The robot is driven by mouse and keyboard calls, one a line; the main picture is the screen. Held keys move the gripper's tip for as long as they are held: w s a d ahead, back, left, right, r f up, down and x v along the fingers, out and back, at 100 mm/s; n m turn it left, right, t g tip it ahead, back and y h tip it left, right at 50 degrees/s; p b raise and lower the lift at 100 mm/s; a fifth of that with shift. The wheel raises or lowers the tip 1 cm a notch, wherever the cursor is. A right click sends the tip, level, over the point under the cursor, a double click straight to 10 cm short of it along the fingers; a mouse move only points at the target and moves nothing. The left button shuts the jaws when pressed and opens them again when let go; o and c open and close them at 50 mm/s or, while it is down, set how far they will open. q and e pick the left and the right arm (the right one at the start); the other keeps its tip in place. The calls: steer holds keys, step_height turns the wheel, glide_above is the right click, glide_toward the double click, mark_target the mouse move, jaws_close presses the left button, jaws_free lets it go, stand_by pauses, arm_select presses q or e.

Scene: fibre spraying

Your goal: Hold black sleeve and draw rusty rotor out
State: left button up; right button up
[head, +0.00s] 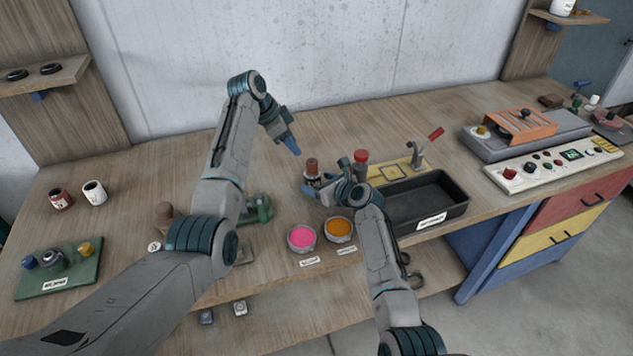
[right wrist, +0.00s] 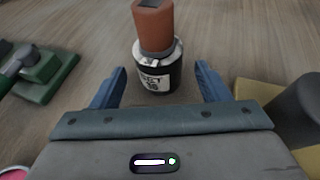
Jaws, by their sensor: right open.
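The rusty rotor (head: 312,164) stands upright in the black sleeve (head: 313,181), its brown upper part sticking out. In the right wrist view the rotor (right wrist: 153,27) rises from the labelled sleeve (right wrist: 157,78), which has a pale top rim. My right gripper (head: 326,176) is open; in its wrist view the blue fingers (right wrist: 160,84) lie left and right of the sleeve's line, with gaps on both sides. My left gripper (head: 292,147) hangs above and left of the rotor, pointing down, apart from it. Whether its fingers are open is unclear.
Pink (head: 301,237) and orange (head: 340,229) bowls stand near the front edge. A black tray (head: 462,205) and a yellow plate (head: 378,178) lie to the right, with a red-capped item (head: 361,157) close by. A green device (head: 262,209) is left. The back of the bench is clear.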

steer(key=shift+x, duration=0.95)
steer(key=shift+c, duration=0.2)
steer(key=c, duration=1.2)
